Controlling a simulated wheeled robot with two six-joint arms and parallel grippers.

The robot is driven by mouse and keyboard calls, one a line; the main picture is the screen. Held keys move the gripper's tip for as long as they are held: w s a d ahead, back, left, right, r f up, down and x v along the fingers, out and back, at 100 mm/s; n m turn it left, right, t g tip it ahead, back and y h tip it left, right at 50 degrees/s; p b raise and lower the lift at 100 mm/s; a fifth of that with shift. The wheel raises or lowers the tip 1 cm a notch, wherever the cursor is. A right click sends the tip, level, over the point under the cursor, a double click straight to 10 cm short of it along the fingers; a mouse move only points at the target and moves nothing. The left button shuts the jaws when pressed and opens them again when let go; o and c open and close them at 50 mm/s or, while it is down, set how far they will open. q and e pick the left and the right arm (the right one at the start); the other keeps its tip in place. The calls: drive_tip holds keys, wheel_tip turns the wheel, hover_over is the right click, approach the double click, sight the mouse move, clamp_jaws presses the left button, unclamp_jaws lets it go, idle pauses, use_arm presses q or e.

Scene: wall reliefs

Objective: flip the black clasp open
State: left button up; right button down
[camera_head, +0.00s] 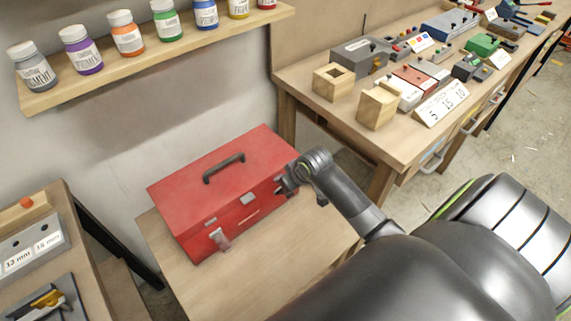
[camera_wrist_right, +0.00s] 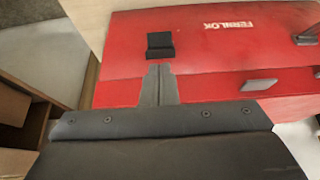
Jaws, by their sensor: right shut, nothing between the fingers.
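A closed red toolbox (camera_head: 225,180) stands on a wooden table, with a dark handle on its lid. In the right wrist view the black clasp (camera_wrist_right: 160,45) shows on the red toolbox front (camera_wrist_right: 215,50). My right gripper (camera_head: 287,186) is at the right end of the toolbox front. In the wrist view its fingers (camera_wrist_right: 158,72) are shut and empty, with their tips close to the edge of the black clasp; I cannot tell if they touch. In the head view the gripper mostly hides the clasp. My left gripper is not in view.
A silver latch plate (camera_head: 247,198) and a light metal clasp (camera_head: 221,238) are farther left on the toolbox front. A shelf (camera_head: 150,62) with paint jars hangs above. A workbench (camera_head: 310,90) with several devices stands at right. The table front (camera_head: 255,265) is bare.

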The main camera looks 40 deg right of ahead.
sight(291, 196)
drive_tip(key=shift+s+d+f+t+y+b, duration=0.1)
drive_tip(key=shift+s+f+t+y+b, duration=0.05)
drive_tip(key=shift+s+f+t+b, duration=1.05)
drive_tip(key=shift+s+d+f+t+y+b, duration=0.15)
drive_tip(key=shift+s+f+t+b, duration=0.6)
drive_tip(key=shift+t, duration=0.85)
drive_tip(key=shift+s+f, duration=0.2)
drive_tip(key=shift+s, duration=0.05)
drive_tip(key=shift+s+f, duration=0.1)
drive_tip(key=shift+f, duration=0.05)
drive_tip(key=shift+s, duration=0.15)
